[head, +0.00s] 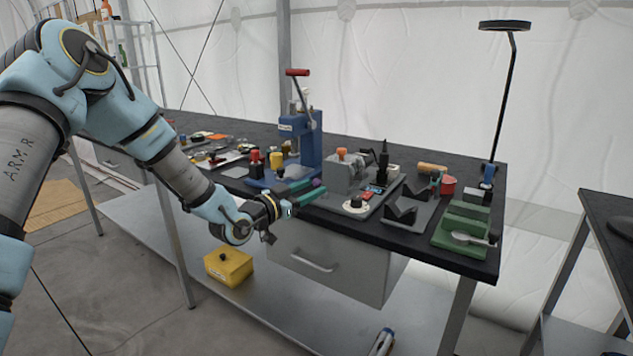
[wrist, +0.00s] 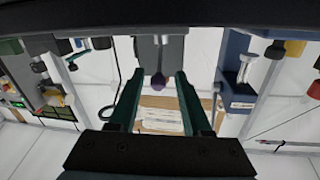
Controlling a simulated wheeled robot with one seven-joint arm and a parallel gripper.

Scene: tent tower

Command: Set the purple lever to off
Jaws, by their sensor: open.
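The purple lever shows as a small dark purple knob (wrist: 158,83) on a short stem below a grey block in the wrist view. In the head view its purple tip (head: 317,183) shows beside my fingertips at the bench's front edge. My gripper (head: 310,188) is open, with its two dark green fingers (wrist: 156,78) on either side of the knob in the wrist view. White gaps show between the knob and each finger. I cannot tell how deep the knob sits between them. The lever's base is mostly hidden in the head view, and no off mark is readable.
A blue press (head: 312,140) with a red-tipped handle stands left of the grey device (head: 342,174). A black V-block (head: 408,209) and a green fixture (head: 464,229) are to the right. A grey drawer (head: 318,262) hangs below the dark benchtop. The space in front is clear.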

